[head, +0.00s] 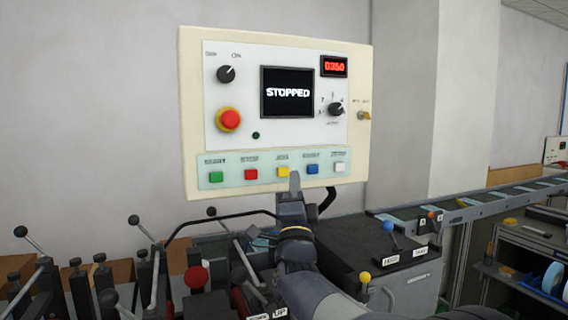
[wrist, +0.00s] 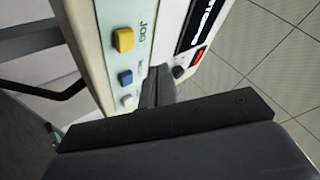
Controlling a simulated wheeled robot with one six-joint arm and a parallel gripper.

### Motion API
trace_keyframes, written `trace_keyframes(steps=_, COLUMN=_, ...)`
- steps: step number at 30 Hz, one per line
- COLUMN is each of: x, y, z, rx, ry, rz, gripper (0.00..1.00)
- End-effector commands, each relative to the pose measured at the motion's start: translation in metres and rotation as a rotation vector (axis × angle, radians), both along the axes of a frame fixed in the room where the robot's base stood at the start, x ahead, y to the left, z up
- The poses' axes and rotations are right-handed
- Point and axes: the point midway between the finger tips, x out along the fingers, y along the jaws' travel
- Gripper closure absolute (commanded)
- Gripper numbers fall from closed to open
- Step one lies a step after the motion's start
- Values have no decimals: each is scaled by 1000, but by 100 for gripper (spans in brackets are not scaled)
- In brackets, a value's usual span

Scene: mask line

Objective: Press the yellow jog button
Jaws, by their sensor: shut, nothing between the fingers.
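The yellow jog button (head: 283,172) is in the middle of the lower button row on the cream control panel (head: 188,80). It also shows in the wrist view (wrist: 124,40), under the label JOG, uncovered. My gripper (head: 295,180) is shut and empty. In the head view its tip overlaps the panel's lower edge, just right of and slightly below the yellow button. In the wrist view my fingers point toward the panel, to the right of the yellow button. I cannot tell whether the fingertips touch the panel. The screen reads STOPPED.
Beside the yellow button are a green button (head: 215,176), a red button (head: 251,174), a blue button (head: 312,169) and a white button (head: 340,167). A red emergency knob (head: 229,119) sits above. Below are levers and a dark machine cabinet (head: 365,245). A conveyor (head: 480,198) runs right.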

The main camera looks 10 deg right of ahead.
Motion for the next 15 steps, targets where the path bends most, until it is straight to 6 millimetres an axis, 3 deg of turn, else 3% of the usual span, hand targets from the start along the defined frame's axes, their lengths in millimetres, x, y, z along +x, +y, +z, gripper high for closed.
trace_keyframes(steps=6, x=25, y=5, z=-1, rx=1, ry=0, rz=1, gripper=100)
trace_keyframes(steps=15, x=35, y=7, z=-1, rx=-1, ry=0, rz=1, gripper=100)
